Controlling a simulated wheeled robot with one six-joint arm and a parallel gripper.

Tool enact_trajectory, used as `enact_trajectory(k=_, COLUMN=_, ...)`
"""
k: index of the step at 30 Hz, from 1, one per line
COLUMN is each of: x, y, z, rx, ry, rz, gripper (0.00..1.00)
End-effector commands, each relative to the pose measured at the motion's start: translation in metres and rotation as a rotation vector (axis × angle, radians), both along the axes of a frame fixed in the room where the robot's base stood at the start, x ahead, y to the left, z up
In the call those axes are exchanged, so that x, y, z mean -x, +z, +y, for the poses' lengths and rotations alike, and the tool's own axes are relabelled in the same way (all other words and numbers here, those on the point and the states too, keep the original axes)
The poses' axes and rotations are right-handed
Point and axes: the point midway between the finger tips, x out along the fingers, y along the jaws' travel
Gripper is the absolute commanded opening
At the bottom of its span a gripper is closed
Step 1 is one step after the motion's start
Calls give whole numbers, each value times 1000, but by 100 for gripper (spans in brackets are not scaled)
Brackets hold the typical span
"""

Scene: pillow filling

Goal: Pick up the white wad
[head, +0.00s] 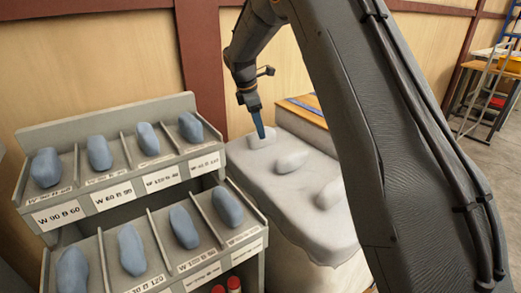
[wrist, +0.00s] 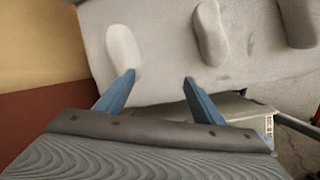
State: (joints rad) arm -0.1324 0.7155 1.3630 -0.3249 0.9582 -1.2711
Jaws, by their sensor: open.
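The white wad (wrist: 124,52) is an oval, paler lump on a light grey cloth-covered table (wrist: 160,65). In the head view the wad (head: 260,142) lies at the far end of that table. My gripper (wrist: 158,77) is open and empty, its two blue fingers apart. In the wrist view the left fingertip overlaps the wad's lower right end; I cannot tell if they touch. The right fingertip is over bare cloth. In the head view my gripper (head: 262,133) points down at the wad, partly in front of it.
Two greyer wads, a middle one (head: 291,161) and a nearer one (head: 331,193), lie along the same table. At left, a grey rack (head: 110,110) holds several blue-grey wads in labelled slots. A wooden wall (head: 90,60) stands behind. Bare cloth lies between the wads.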

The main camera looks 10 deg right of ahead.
Motion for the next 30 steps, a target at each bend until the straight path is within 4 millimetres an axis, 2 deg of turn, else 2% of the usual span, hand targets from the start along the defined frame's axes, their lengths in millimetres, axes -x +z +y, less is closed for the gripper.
enact_trajectory(k=1, x=-24, y=-19, z=4, rx=30, ry=74, rz=12, gripper=62)
enact_trajectory(k=3, x=-45, y=-28, z=6, rx=72, ry=166, rz=32, gripper=62)
enact_trajectory(k=6, x=-68, y=-38, z=9, rx=119, ry=268, rz=56, gripper=62)
enact_trajectory(k=9, x=-80, y=-43, z=11, rx=149, ry=332, rz=72, gripper=62)
enact_trajectory(k=23, x=-92, y=-73, z=-1, rx=166, ry=368, rz=82, gripper=62)
enact_trajectory(k=30, x=-97, y=-102, z=-13, rx=166, ry=367, rz=83, gripper=62)
